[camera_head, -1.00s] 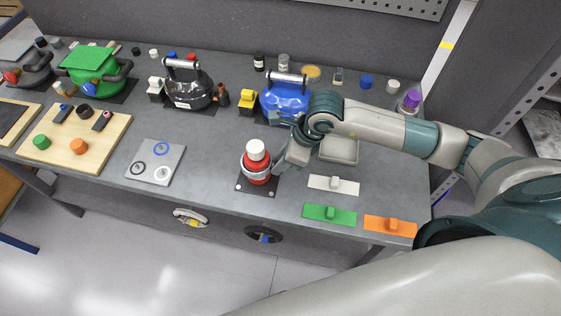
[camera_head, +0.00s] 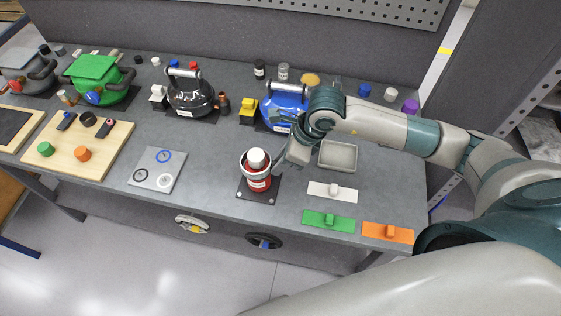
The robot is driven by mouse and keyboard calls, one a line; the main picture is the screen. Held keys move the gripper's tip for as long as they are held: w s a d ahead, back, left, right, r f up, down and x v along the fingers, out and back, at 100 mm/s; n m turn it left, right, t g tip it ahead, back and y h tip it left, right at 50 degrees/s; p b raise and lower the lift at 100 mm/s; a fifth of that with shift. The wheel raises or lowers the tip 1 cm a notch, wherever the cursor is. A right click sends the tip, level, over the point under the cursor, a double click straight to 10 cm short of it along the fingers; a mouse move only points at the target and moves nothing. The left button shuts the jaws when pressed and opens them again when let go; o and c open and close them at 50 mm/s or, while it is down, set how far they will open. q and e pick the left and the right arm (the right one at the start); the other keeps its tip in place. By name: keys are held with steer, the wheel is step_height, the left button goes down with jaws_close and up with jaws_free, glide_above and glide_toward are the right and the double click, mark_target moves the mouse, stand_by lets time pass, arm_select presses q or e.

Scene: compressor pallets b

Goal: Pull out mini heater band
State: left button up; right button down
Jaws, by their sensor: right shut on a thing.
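The mini heater band is a grey metal ring (camera_head: 271,170) around the upper part of a red cylinder (camera_head: 258,184) with a white top (camera_head: 256,157). The cylinder stands upright on a dark square base plate (camera_head: 246,191) near the bench's front edge. My right gripper (camera_head: 279,165) comes in from the right and is shut on the band's right side. The fingertips are small and partly hidden by the gripper's own body. I cannot tell whether the band touches the cylinder. My left gripper is not in view.
A grey tray (camera_head: 338,155) lies just right of my right gripper.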

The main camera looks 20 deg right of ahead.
mark_target(272, 163)
steer(key=shift+r+p, duration=0.9)
steer(key=shift+r, duration=3.95)
steer(key=shift+s, duration=0.15)
